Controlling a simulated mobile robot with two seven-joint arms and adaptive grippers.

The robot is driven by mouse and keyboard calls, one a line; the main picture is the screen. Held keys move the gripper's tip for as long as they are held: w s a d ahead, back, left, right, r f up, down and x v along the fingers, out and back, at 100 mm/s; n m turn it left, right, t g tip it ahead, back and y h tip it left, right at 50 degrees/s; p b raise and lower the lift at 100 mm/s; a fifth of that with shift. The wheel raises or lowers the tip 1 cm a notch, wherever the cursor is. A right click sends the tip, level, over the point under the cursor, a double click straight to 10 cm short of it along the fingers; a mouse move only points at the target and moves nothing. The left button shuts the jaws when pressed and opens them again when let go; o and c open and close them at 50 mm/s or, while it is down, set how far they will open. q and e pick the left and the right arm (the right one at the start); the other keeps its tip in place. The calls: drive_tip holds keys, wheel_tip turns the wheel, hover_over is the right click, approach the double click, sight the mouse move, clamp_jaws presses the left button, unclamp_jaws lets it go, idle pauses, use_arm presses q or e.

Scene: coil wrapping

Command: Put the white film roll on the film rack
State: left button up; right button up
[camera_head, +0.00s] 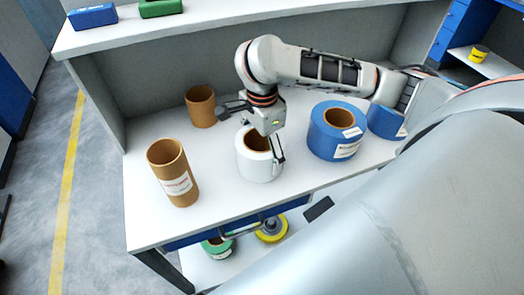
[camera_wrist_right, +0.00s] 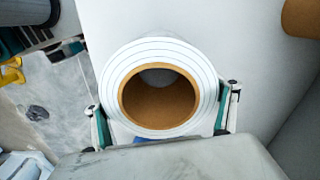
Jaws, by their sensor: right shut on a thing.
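The white film roll (camera_head: 259,169) stands upright on the white bench top, near the middle. In the right wrist view the white film roll (camera_wrist_right: 205,75) shows end-on, with its brown core open. My right gripper (camera_head: 258,138) comes down over the roll from above, with a finger on each side. In the wrist view my right gripper (camera_wrist_right: 163,115) is shut on the roll's outer sides. My left gripper is in no view. I cannot make out a film rack in either view.
Brown cardboard cores stand at the left (camera_head: 173,172) and back (camera_head: 201,107) of the bench. A blue film roll (camera_head: 335,130) stands just right of the white one, with another blue roll (camera_head: 384,122) beyond. Green (camera_head: 216,247) and yellow (camera_head: 271,229) rolls lie below.

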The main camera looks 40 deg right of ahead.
drive_tip(key=o, duration=1.9)
wheel_tip(320, 180, up, 12)
drive_tip(key=p, duration=0.3)
drive_tip(key=shift+s+a, duration=0.1)
drive_tip(key=shift+s, duration=0.05)
